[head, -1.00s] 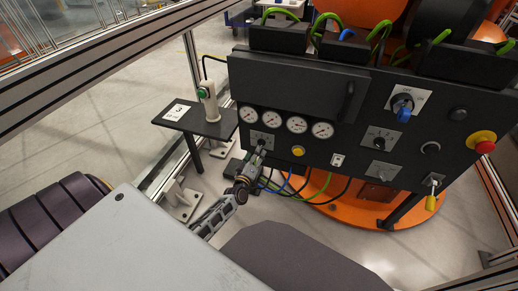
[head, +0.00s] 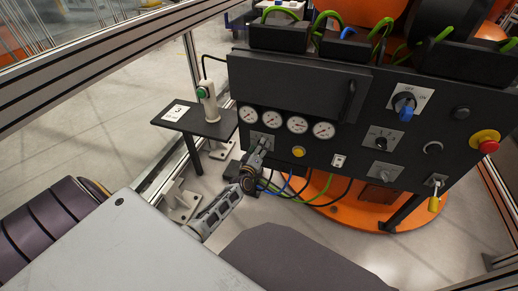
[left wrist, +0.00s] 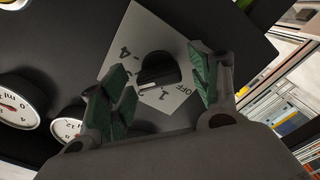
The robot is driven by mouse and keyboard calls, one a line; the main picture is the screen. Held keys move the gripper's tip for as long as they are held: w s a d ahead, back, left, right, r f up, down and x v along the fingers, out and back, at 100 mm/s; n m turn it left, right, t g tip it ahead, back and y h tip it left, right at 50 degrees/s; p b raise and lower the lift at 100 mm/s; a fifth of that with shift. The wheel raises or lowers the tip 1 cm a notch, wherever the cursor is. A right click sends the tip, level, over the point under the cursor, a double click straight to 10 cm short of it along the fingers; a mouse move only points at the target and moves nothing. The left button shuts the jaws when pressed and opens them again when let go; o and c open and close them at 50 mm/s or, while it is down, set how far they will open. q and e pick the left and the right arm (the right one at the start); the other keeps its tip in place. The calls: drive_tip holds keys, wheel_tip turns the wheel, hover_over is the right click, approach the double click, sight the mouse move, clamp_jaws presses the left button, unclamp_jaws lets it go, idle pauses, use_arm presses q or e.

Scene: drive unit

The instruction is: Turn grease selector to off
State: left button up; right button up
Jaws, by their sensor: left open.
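The grease selector is a black knob (left wrist: 158,70) on a pale plate (left wrist: 142,30) marked with numbers and OFF, seen in the left wrist view. A light line runs across the knob; I cannot tell for certain which mark it points to. In the head view the plate (head: 259,136) shows below the gauges at the panel's left, with the knob mostly hidden by my gripper. My left gripper (head: 262,144) is open in front of it. In the wrist view its green-padded fingers (left wrist: 160,88) stand on either side of the knob, with gaps visible.
Several gauges (head: 298,125) sit just above the selector, and a yellow button (head: 298,152) is to its right. A blue-handled switch (head: 405,107) and a red emergency stop (head: 487,146) are farther right. A small shelf (head: 190,119) carries a white device (head: 208,100) on the left.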

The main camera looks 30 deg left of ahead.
use_arm(q)
drive_tip(key=c, duration=1)
drive_tip(key=shift+c, duration=0.2)
